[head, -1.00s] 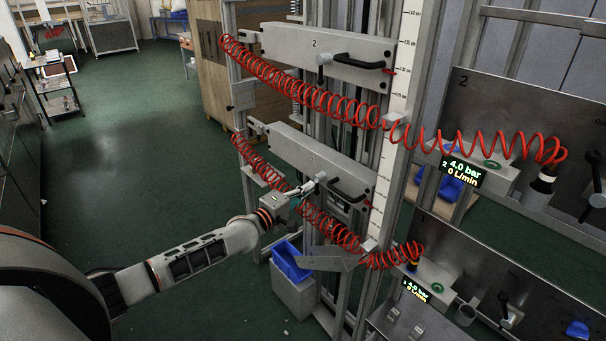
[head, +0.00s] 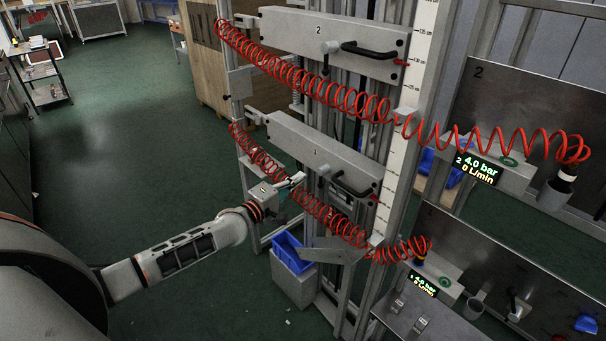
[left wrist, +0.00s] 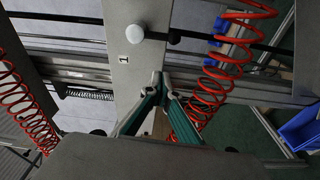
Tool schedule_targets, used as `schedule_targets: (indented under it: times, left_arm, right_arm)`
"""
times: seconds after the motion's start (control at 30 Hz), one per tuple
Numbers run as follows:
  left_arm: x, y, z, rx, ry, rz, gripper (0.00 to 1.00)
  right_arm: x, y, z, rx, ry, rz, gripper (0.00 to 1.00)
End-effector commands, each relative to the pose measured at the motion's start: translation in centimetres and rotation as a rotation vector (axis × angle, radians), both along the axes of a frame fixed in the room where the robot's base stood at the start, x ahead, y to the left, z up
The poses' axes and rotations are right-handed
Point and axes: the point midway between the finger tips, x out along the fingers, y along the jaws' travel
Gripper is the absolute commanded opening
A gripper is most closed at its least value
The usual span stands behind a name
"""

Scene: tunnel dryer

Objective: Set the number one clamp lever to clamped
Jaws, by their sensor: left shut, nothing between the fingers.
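The number one clamp lever (head: 322,171) is a small grey hub with a short arm on the front of the lower grey carriage plate (head: 285,137), marked 1. It sits left of a black handle (head: 352,187). In the left wrist view, a pale rounded knob (left wrist: 136,33) with a dark ball-ended rod shows beside the 1 on the plate (left wrist: 124,68). My left gripper (head: 301,178) is shut and empty, just left of the lever and apart from it. Its fingertips (left wrist: 160,80) meet below the knob in the left wrist view. My right gripper is not in view.
A red coiled hose (head: 318,208) passes close below and beside the left gripper. The upper carriage plate (head: 290,35), marked 2, has a similar lever and handle. A blue bin (head: 291,253) stands below. Green floor at the left is open.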

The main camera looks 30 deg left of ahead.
Motion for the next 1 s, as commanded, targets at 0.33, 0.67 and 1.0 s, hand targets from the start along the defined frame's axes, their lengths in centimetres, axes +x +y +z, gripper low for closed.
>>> schedule_targets:
  times: [0.33,0.67,1.0]
  left_arm:
    - [-5.6,1.4,0.2,0.0,-0.002,0.0,0.0]
    - [-7.1,1.8,0.3,-0.001,-0.005,0.0,0.0]
    - [-7.1,1.8,0.3,-0.001,-0.005,0.0,0.0]
  right_arm:
    - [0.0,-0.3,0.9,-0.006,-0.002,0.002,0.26]
    - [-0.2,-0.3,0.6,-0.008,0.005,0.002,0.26]
    - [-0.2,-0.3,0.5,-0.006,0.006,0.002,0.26]
